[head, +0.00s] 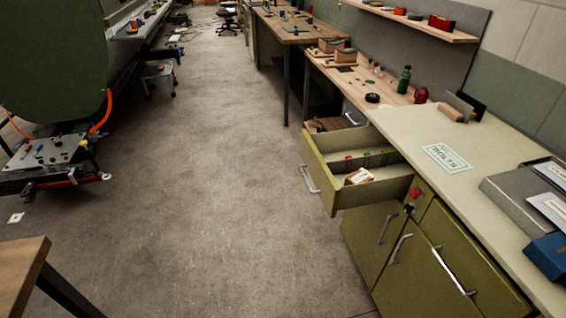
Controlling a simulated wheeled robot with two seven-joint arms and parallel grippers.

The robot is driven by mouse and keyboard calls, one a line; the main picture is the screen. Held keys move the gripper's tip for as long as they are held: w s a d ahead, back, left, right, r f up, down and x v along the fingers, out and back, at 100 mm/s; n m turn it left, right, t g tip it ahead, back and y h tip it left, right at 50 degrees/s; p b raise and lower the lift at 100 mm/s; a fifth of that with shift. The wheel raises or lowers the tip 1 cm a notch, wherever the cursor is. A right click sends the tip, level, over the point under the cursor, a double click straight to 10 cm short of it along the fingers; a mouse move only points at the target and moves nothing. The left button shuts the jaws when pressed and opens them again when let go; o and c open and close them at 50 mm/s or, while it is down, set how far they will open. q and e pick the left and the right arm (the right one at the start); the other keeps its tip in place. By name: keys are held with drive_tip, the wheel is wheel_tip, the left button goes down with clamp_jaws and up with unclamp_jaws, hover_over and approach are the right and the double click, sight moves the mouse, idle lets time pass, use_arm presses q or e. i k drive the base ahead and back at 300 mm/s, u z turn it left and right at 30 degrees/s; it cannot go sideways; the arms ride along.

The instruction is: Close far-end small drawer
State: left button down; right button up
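An olive-green small drawer (317,178) is pulled well out of the far end of the olive cabinet (425,262), over the floor. Its silver handle (309,179) is on the front facing left. Inside it are dividers, a white-labelled item (359,176) and small red and green pieces. Neither of my grippers is in the head view, so their position relative to the drawer and whether they are open or shut are hidden.
The floor (210,180) left of the drawer is clear. The cabinet top holds a BOLTS label (447,158) and a grey tray (515,192). A wooden bench (395,95) stands beyond. A table corner (22,262) is at lower left, and a wheeled cart (48,155) stands at left.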

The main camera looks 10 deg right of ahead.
sight(329, 157)
drive_tip(key=z, duration=0.55)
drive_tip(key=i, duration=1)
drive_tip(key=z, duration=0.9)
